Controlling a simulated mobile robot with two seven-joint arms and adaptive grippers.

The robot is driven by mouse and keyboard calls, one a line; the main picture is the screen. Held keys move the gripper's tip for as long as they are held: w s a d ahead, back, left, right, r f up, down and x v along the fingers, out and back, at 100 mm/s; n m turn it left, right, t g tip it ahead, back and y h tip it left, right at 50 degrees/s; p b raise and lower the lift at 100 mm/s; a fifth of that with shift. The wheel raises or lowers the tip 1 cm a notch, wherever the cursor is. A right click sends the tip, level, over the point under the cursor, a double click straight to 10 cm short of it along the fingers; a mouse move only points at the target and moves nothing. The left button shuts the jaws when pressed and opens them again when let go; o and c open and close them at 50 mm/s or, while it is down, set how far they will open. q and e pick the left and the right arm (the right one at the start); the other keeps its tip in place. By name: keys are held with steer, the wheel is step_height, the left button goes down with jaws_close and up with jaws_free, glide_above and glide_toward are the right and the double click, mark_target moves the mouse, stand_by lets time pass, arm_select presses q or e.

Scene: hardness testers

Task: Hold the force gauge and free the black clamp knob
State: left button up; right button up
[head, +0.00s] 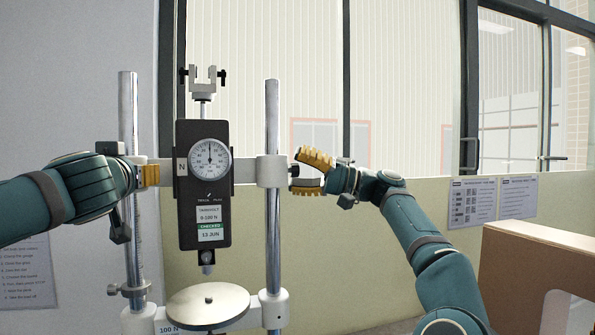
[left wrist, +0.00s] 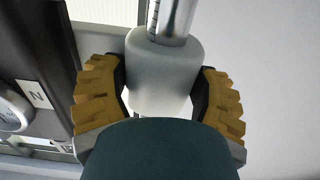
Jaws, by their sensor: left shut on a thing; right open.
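The force gauge (head: 203,225), a black body with a round white dial, is upright on a crossbar between two steel posts. Its dark side also shows in the left wrist view (left wrist: 40,50). My left gripper (head: 148,174) is at the left post's crossbar end; the left wrist view shows its yellow fingers on both sides of a white clamp block (left wrist: 165,75). The small black clamp knob (head: 293,171) sticks out right of the right post's white clamp block (head: 271,171). My right gripper (head: 300,172) is open, its yellow fingers above and below the knob.
A round metal plate (head: 208,305) sits below the gauge, between the left post (head: 129,100) and right post (head: 272,115). A fork-shaped fixture (head: 203,82) tops the gauge. A brown open box (head: 535,250) stands at the lower right. Free room lies right of the stand.

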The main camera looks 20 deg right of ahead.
steer(key=shift+o, duration=0.2)
steer(key=shift+a, duration=0.15)
jaws_close()
steer(key=shift+n+g+y, duration=0.5)
steer(key=shift+n+y, duration=0.2)
steer(key=shift+n, duration=1.1)
steer(key=shift+c, duration=0.2)
jaws_free()
steer(key=v, duration=1.2)
